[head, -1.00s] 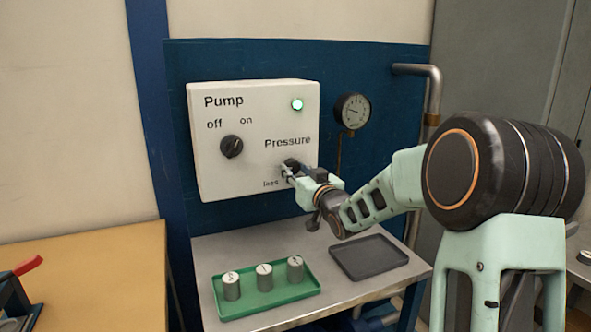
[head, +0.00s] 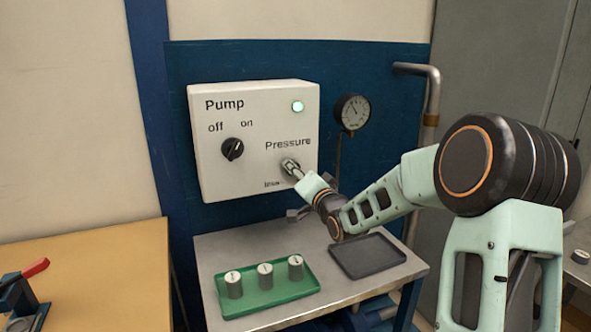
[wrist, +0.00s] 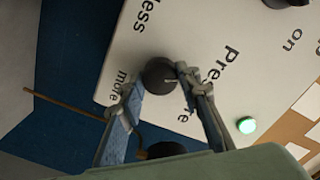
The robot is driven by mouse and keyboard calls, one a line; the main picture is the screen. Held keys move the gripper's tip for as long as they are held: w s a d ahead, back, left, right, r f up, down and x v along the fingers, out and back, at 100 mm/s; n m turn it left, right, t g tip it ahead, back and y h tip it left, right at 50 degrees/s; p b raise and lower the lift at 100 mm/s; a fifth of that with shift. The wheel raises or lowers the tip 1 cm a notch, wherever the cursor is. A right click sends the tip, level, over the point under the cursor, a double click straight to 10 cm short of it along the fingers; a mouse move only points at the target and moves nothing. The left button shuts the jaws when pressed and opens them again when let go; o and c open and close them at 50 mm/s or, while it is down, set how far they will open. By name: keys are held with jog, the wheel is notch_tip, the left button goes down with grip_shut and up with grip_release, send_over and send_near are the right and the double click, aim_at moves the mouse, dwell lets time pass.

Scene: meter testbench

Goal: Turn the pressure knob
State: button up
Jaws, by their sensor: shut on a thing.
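The white pump box (head: 215,175) is mounted on a blue panel and carries the labels Pump and Pressure. In the wrist view, the black, round pressure knob (wrist: 160,74) sits between the fingers of my gripper (wrist: 161,82), one on each side. In the head view, my gripper (head: 290,167) reaches the box below the Pressure label and largely hides the knob. The gripper is shut on the knob. A round gauge (head: 352,111) hangs to the right of the box, its needle pointing up and left.
The pump switch (head: 232,149) and a lit green lamp (head: 298,107) are on the box. Below, a metal bench (head: 222,246) holds a green tray (head: 300,289) with several grey weights and an empty dark tray (head: 367,256). A pipe (head: 433,95) runs at the right.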

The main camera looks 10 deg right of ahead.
jog(key=shift+m, duration=0.5)
jog(key=o, duration=1.2)
jog(key=shift+c, duration=0.2)
jog(key=shift+s, duration=0.1)
jog(key=v, duration=1.2)
jog(key=shift+r, duration=0.1)
